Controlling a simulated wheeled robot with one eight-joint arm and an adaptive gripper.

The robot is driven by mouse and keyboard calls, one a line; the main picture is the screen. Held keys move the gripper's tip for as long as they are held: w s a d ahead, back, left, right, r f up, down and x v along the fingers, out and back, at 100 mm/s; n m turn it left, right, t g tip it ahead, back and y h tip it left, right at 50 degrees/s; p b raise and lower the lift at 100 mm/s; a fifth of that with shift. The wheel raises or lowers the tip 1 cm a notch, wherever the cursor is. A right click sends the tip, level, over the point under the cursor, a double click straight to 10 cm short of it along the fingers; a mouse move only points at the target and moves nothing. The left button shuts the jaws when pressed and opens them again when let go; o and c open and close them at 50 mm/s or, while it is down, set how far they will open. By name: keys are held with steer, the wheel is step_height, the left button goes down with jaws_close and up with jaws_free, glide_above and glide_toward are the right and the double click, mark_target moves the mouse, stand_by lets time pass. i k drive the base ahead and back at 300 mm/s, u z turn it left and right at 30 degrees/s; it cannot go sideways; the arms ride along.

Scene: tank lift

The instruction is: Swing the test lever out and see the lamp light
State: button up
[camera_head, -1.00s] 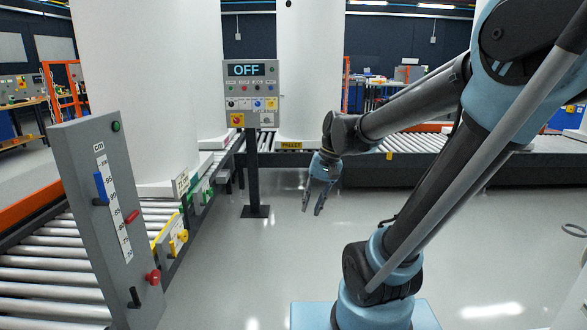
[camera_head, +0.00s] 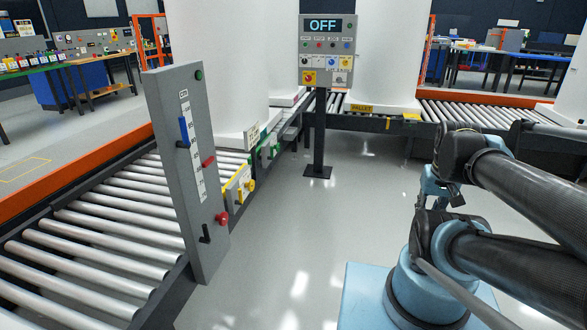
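A grey upright panel (camera_head: 172,165) stands at the near edge of the left roller conveyor. It carries a "cm" scale (camera_head: 194,150) with a blue slider (camera_head: 184,131) and a red pointer (camera_head: 208,162). A small black lever (camera_head: 205,233) sits low on the panel, pointing roughly upright, beside a red knob (camera_head: 221,218). A round green lamp or button (camera_head: 198,75) is at the panel's top; I cannot tell whether it is lit. My gripper (camera_head: 436,197) is to the right, well apart from the panel, partly hidden by my arm; its opening is unclear.
A control post (camera_head: 326,50) showing "OFF" stands behind on the floor. Large white tanks (camera_head: 215,60) stand on the conveyors. A yellow plate (camera_head: 238,188) with a knob is just behind the panel. The floor between panel and my base is clear.

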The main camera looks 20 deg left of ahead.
mark_target(185, 143)
steer(key=u, duration=1.9)
steer(key=k, duration=0.15)
steer(key=u, duration=0.1)
